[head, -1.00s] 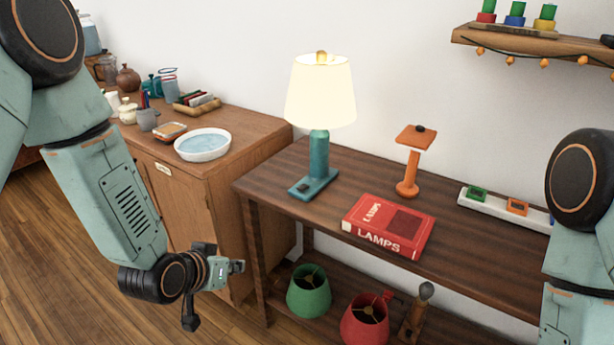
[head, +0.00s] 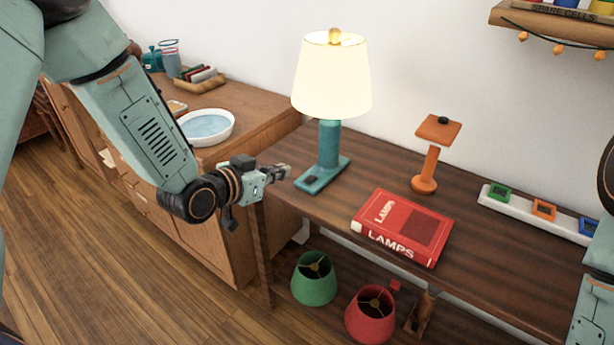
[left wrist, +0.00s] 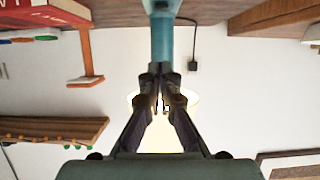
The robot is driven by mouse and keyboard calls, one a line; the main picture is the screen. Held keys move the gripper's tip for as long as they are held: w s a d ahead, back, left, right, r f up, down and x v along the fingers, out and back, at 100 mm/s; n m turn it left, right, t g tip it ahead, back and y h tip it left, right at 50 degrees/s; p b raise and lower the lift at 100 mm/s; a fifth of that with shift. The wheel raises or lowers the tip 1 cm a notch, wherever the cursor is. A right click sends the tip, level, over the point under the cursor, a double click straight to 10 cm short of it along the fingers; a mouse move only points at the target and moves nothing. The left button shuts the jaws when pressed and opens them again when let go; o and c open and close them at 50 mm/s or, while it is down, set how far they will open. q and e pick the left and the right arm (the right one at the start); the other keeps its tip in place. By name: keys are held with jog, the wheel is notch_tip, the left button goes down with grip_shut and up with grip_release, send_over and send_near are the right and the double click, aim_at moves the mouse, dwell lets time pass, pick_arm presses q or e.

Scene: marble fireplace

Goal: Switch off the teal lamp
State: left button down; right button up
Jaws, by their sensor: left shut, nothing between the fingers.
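The teal lamp (head: 329,145) stands upright on the dark wooden table, its cream shade (head: 332,80) glowing. A small dark switch (head: 311,181) sits on the left front part of its teal base (head: 328,176). My left gripper (head: 287,172) is shut and empty, just left of the base at the table's left end, apart from the switch. In the left wrist view, which is upside down, the shut fingers (left wrist: 160,75) point toward the lamp's teal stem (left wrist: 162,40); the bright shade is partly hidden behind them. The switch is not visible there. My right gripper is out of view.
A red book (head: 402,228) and an orange lamp stand (head: 428,160) are right of the lamp. A white strip (head: 520,210) with coloured switches lies farther right. A cabinet with a white basin (head: 207,128) stands left. Green (head: 314,277) and red (head: 370,312) shades sit below.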

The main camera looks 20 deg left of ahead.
pick_arm(q)
jog(key=b, duration=0.2)
send_over(310, 179)
jog(key=s, duration=0.3)
jog(key=f, duration=0.3)
jog(key=shift+s+a+f, duration=0.15)
jog(key=shift+a+f, duration=0.05)
jog(key=shift+f, duration=0.1)
notch_tip(310, 179, down, 3)
jog(key=shift+a+r, duration=0.1)
jog(key=shift+r, duration=0.1)
jog(key=shift+s+f+b, duration=0.25)
jog(key=shift+f+b, duration=0.1)
jog(key=shift+f, duration=0.2)
jog(key=shift+w+f, duration=0.1)
